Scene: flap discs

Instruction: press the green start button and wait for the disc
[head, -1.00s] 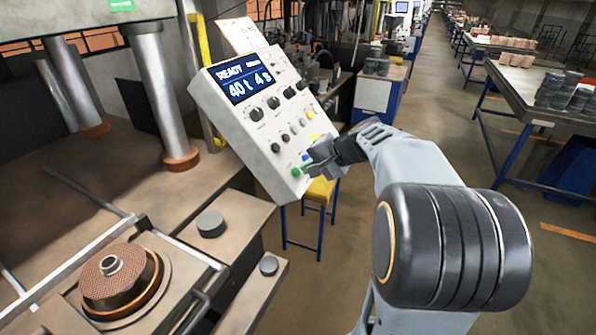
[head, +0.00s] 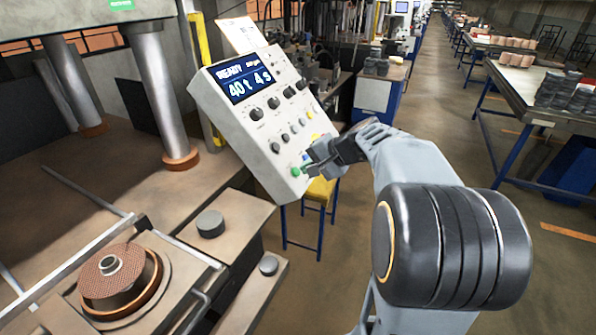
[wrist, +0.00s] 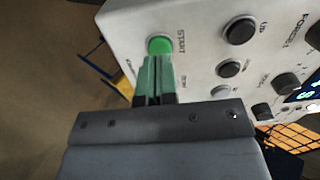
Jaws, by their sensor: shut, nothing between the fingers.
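The green start button (head: 295,171) is on the lower part of a pale control panel (head: 238,127). In the wrist view the button (wrist: 160,45) sits beside the word START, just beyond my fingertips. My gripper (head: 309,165) is shut and empty, its fingers side by side, pointing at the button; the wrist view shows the fingertips (wrist: 157,60) at its near edge. I cannot tell whether they touch it. The panel display (head: 240,78) reads READY, 40 t, 4 s. A brown disc (head: 112,272) with a metal hub sits on the press fixture at lower left.
Press columns (head: 160,95) stand at the left behind the bed. A yellow stool (head: 322,190) is under the panel. A table with stacked dark discs (head: 565,92) stands at the right. The aisle floor (head: 440,110) between is clear.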

